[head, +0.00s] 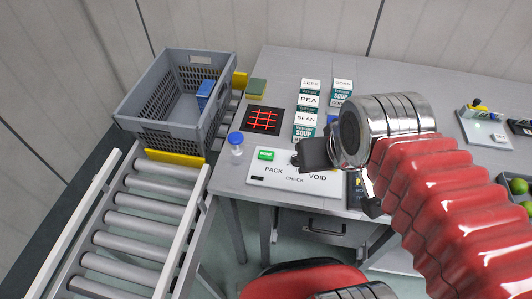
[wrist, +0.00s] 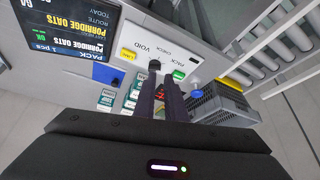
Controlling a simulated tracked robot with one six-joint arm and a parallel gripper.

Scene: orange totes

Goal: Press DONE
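The green DONE button (head: 266,155) sits at the upper left of a pale panel (head: 284,180) marked PACK, VOID and CHECK. In the wrist view the green button (wrist: 179,75) shows just right of my fingertips. My gripper (head: 299,157) is over the panel, right of the green button and apart from it in the picture. In the wrist view its two dark fingers (wrist: 161,80) lie close together with nothing seen between them. A dark round knob (wrist: 154,65) shows on the panel just beyond the tips. Whether the fingers touch the panel is unclear.
A grey crate (head: 150,106) holding a blue box stands on the roller conveyor at left. A blue-capped jar (head: 236,142) stands left of the panel. A red-grid black pad (head: 263,120) and several soup cartons are behind. A dark screen (wrist: 72,45) shows PORRIDGE OATS.

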